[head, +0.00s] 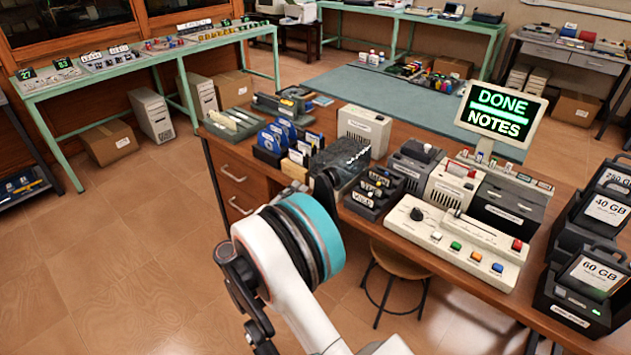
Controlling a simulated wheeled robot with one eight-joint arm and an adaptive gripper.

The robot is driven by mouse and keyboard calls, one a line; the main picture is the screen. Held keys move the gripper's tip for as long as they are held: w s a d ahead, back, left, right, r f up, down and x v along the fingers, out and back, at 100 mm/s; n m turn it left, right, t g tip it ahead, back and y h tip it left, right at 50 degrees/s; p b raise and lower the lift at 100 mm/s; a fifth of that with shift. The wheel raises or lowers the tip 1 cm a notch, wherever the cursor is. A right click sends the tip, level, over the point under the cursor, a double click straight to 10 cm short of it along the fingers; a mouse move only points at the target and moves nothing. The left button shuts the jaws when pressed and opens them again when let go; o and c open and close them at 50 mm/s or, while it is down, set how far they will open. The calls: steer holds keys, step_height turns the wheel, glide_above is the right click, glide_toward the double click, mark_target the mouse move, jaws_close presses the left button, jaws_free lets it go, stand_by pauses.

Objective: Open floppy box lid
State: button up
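A box with a dark, see-through smoky lid (341,163) stands near the left end of the wooden bench and looks like the floppy box. Its lid looks down, though my arm covers part of its front. My gripper (326,184) shows only as a dark tip beyond the teal band of my arm, at the box's front lower edge. I cannot tell whether it touches the box. The rest of my gripper is hidden behind my arm, so its opening does not show.
Blue floppy disks in holders (277,138) stand left of the box. A dark sorter (372,190), a beige button console (456,240) and a DONE/NOTES screen (501,114) are to the right. A stool (400,262) stands under the bench. Floor at left is clear.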

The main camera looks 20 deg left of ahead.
mark_target(316, 178)
steer(key=b+x, duration=0.2)
steer(key=x, duration=0.6)
steer(key=shift+w, duration=0.2)
jaws_close()
